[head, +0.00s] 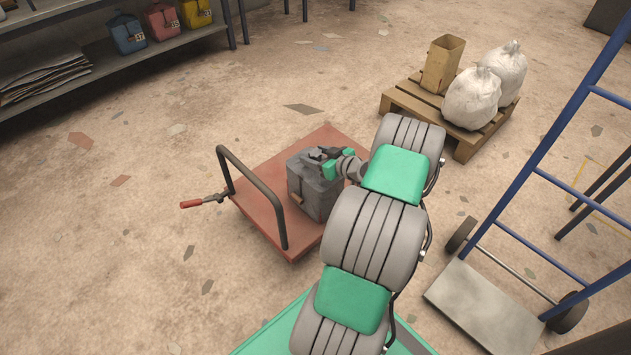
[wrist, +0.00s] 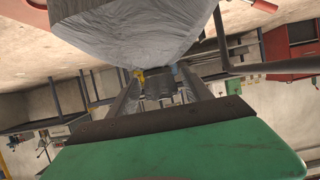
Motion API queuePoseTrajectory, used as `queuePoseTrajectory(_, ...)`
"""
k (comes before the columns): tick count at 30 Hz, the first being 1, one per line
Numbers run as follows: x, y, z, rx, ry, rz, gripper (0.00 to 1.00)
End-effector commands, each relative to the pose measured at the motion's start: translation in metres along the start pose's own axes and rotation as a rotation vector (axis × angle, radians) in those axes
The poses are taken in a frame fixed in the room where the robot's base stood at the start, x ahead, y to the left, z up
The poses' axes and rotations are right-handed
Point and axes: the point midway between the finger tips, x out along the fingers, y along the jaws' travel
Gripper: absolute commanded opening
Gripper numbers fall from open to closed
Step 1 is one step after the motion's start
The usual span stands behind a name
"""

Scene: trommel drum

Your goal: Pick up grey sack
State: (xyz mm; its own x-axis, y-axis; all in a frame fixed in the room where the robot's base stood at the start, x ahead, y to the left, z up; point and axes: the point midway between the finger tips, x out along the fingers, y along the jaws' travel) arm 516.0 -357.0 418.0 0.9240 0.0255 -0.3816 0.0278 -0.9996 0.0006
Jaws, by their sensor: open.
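The grey sack (head: 307,192) is boxy, with a small brown tag on its front, and sits on the red platform cart (head: 262,208). My gripper (head: 322,156) is at the top of the sack, close over its upper right side; my arm hides part of that side. In the wrist view the sack (wrist: 140,30) fills the top centre as a pale grey wrinkled surface. I cannot tell whether a finger touches the sack.
The cart's black handle (head: 255,195) rises at its left. A pallet (head: 409,105) with white sacks (head: 472,98) and a tan container (head: 442,63) stands at the back right. A blue hand truck (head: 520,175) stands at right. A shelf (head: 100,62) holds coloured bags. Floor at left is open.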

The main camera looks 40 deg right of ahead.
Motion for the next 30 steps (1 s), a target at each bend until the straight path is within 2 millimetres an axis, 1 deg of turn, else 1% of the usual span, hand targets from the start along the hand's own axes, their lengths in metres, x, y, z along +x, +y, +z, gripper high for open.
queuePoseTrajectory(6, 0.0013, -0.0001, -0.001, 0.0, 0.0, 0.0, 0.57)
queuePoseTrajectory(27, 0.001, -0.0002, -0.0007, 0.0, -0.001, -0.001, 0.0)
queuePoseTrajectory(30, 0.0011, -0.0003, -0.0007, 0.0, -0.001, -0.001, 0.0)
